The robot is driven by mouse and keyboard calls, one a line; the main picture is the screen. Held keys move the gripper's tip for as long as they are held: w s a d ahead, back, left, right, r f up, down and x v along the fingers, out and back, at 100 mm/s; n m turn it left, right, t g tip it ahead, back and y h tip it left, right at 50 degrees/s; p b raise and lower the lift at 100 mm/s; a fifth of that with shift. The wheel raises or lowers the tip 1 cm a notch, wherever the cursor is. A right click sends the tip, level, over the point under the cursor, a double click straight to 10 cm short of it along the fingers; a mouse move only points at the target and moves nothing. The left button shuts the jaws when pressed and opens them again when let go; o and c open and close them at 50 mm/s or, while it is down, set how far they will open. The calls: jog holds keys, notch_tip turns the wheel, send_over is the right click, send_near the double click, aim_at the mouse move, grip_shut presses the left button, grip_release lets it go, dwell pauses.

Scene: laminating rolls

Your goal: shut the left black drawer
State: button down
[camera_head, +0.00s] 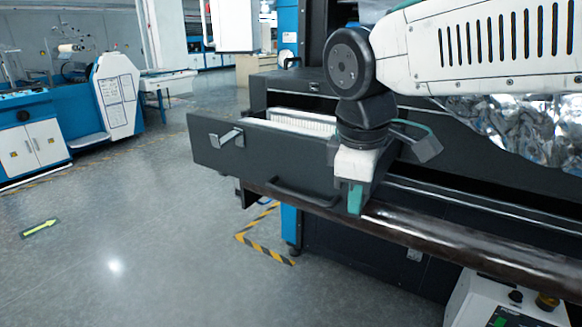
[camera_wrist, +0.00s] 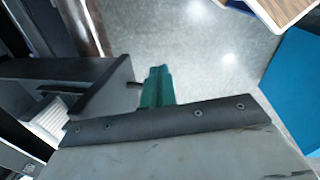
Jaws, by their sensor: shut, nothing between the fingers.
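The left black drawer (camera_head: 255,160) stands pulled out from the dark machine in the head view. Its front carries a silver latch (camera_head: 226,137) and a black bar handle (camera_head: 300,191). White ribbed contents (camera_head: 300,122) show inside it. My gripper (camera_head: 355,198) is at the right end of the drawer front, with its green fingers together and empty, pointing down. In the wrist view the shut fingers (camera_wrist: 158,86) are just outside the drawer front (camera_wrist: 104,86), close to its handle (camera_wrist: 134,85). I cannot tell whether they touch it.
A dark glossy roller (camera_head: 450,240) runs along the machine front to the right of the drawer. Crumpled silver film (camera_head: 520,130) hangs behind my arm. Yellow-black floor tape (camera_head: 265,252) lies below. The grey floor at left is open, with a blue-white machine (camera_head: 115,95) beyond.

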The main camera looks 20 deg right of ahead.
jog(key=w+a+r+n+h, duration=0.1)
jog(key=w+a+r+n, duration=0.25)
jog(key=w+n, duration=0.45)
jog(key=n+t+h, duration=0.1)
jog(key=n, duration=0.7)
send_near(287, 177)
jog(key=x, duration=0.8)
jog(key=shift+s, duration=0.1)
